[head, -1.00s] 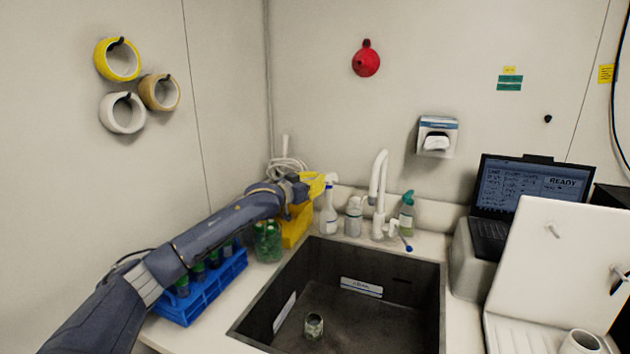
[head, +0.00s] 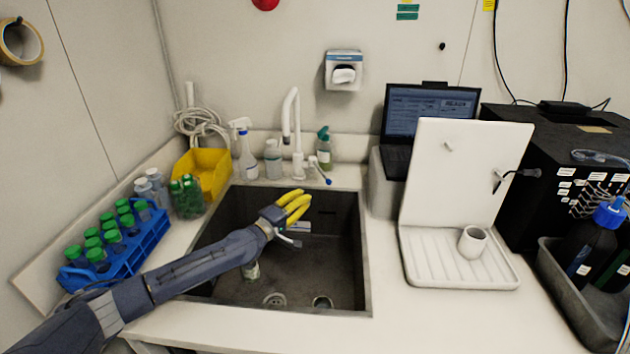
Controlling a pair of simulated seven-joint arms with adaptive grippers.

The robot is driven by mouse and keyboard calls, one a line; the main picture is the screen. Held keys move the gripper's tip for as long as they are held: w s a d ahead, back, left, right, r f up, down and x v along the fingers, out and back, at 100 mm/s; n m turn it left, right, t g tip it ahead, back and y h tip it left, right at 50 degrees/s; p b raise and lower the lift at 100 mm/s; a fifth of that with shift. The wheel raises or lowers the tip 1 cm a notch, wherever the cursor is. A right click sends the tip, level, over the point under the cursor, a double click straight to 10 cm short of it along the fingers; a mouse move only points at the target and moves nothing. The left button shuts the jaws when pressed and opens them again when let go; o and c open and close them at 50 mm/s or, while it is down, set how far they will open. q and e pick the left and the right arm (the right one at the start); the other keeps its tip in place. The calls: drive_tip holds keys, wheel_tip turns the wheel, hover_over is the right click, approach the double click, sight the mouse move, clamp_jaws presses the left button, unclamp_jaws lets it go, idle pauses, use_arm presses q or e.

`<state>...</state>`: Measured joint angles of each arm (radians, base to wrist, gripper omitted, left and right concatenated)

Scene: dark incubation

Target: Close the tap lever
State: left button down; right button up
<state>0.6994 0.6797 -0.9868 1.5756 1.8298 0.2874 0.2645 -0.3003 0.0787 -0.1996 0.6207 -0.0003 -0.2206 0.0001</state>
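The white tap (head: 294,130) stands behind the sink, its tall spout upright. Its lever (head: 321,173), with a blue tip, sticks out from the right of the tap's base towards the front right. My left gripper (head: 304,203), with yellow fingers, is over the sink (head: 345,295), in front of and below the tap lever and apart from it. The two fingers lie close together with a narrow gap; I see nothing held between them. My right gripper is not in view.
Spray bottles (head: 248,158) and a white bottle (head: 273,159) stand left of the tap, a green-topped bottle (head: 324,148) right of it. A yellow bin (head: 204,172) and blue tube rack (head: 120,250) are at left. A white drying board (head: 460,190) stands right.

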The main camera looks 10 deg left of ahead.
use_arm(q)
drive_tip(key=w+a+f+n+t+y, duration=0.1)
drive_tip(key=a+f+n+y, duration=0.1)
drive_tip(key=a+n+y, duration=0.3)
drive_tip(key=n, duration=0.2)
approach(320, 170)
drive_tip(key=w+a, duration=0.2)
drive_tip(key=shift+w+d+f, duration=0.1)
drive_tip(key=shift+w+d, duration=0.5)
drive_tip(key=shift+d, duration=0.3)
drive_tip(key=shift+w+d+f, duration=0.1)
drive_tip(key=shift+w+d, duration=0.45)
drive_tip(key=shift+d, duration=0.4)
drive_tip(key=shift+w+d, duration=0.25)
drive_tip(key=shift+d, duration=0.25)
drive_tip(key=shift+w+d, duration=0.2)
drive_tip(key=shift+d, duration=0.3)
